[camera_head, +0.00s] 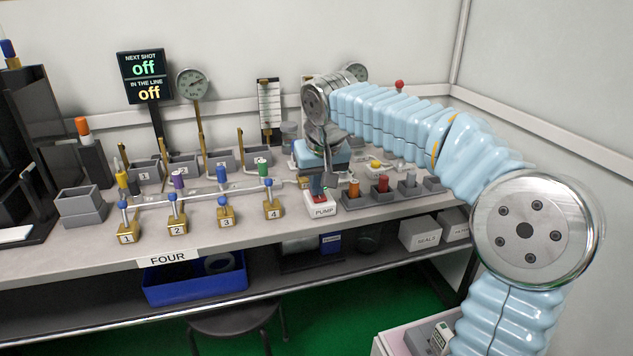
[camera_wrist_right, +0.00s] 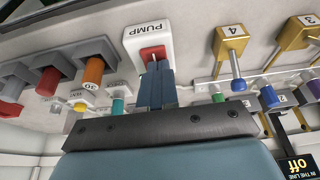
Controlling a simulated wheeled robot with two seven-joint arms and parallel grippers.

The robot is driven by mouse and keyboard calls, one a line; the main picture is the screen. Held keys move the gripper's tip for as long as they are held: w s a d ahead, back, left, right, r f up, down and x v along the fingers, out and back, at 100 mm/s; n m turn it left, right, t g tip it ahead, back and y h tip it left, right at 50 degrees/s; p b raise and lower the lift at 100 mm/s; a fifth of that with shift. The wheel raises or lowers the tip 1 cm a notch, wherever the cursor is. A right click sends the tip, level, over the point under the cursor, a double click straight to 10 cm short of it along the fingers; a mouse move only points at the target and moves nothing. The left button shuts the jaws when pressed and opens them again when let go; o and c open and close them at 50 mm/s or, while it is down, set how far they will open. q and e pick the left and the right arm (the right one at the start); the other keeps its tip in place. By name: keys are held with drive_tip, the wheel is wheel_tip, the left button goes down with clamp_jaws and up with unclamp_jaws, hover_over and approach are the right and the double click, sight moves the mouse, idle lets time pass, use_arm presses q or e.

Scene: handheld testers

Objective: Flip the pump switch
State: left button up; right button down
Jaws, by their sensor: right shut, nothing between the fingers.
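The pump switch is a white box labelled PUMP (camera_head: 324,210) with a red rocker, at the front of the bench right of valve 4. In the right wrist view the white box (camera_wrist_right: 134,40) and its red rocker (camera_wrist_right: 152,52) show just beyond my fingers. My right gripper (camera_head: 318,188) is shut and empty, pointing down with its fingertips at the rocker. In the wrist view the tips (camera_wrist_right: 155,68) overlap the rocker's edge; I cannot tell whether they touch it. The display (camera_head: 142,77) reads "NEXT SHOT off" and "IN THE LINE off". My left gripper is not in view.
Valves numbered 1 to 4, such as valve 4 (camera_head: 272,211), stand left of the pump box on a pipe line. Orange, red and grey plugs in holders (camera_head: 382,198) stand close on its right. Gauges (camera_head: 192,84) stand behind. A blue bin (camera_head: 195,285) sits on the lower shelf.

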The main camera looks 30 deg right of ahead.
sight(319, 198)
drive_tip(key=shift+s+r+p, duration=0.1)
drive_tip(key=shift+r+p, duration=0.05)
drive_tip(key=shift+p, duration=0.4)
wheel_tip(319, 198, up, 4)
drive_tip(key=p, duration=0.2)
drive_tip(key=shift+s+f+p, duration=0.15)
drive_tip(key=shift+f+p, duration=0.1)
drive_tip(key=shift+p, duration=0.1)
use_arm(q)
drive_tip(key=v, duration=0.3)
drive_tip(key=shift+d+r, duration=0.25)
use_arm(e)
drive_tip(key=v, duration=1)
drive_tip(key=shift+a, duration=0.15)
